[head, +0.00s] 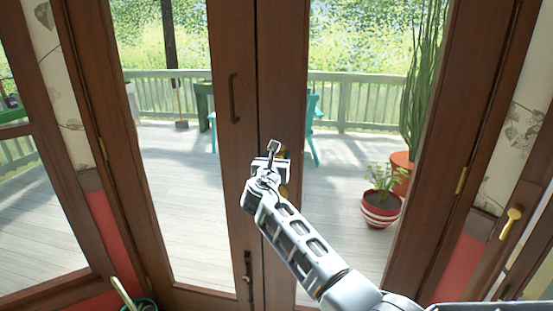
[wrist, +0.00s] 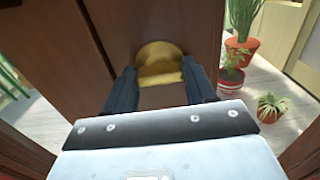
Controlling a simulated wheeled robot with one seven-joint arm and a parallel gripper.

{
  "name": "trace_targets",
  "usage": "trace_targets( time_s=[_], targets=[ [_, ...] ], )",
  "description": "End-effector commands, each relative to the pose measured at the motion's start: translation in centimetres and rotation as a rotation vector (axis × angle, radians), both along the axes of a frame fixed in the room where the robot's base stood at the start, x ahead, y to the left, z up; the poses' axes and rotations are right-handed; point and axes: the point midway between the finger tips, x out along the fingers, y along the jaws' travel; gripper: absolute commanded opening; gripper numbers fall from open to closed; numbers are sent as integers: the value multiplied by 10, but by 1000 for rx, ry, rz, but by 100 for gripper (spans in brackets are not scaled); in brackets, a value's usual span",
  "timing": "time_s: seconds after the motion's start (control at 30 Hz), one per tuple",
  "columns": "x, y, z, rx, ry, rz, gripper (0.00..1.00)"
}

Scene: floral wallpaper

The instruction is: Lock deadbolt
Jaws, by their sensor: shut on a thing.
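The deadbolt (wrist: 160,58) is a round brass-coloured piece on the brown wooden door, with a thumb-turn at its lower part. In the wrist view my gripper (wrist: 162,80) has its two dark fingers on either side of the turn, shut on it. In the head view my gripper (head: 268,160) is at the door's middle stile and covers most of the deadbolt, with only a little brass showing beside it. The exact angle of the turn is hard to tell. The double door (head: 283,60) looks closed.
A dark pull handle (head: 234,98) is on the left door leaf, and a dark bolt (head: 248,268) is low on it. A brass lever handle (head: 510,222) is on the right. Beyond the glass are a deck, a striped pot (head: 381,212) and a railing.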

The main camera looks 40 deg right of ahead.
Motion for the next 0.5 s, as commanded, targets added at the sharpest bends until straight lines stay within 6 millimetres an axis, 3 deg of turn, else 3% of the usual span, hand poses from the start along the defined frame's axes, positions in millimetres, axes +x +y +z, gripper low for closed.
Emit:
trace_targets(
  time_s=[0.5],
  targets=[
    [0,0,-2,82,-105,0,25]
  ],
)
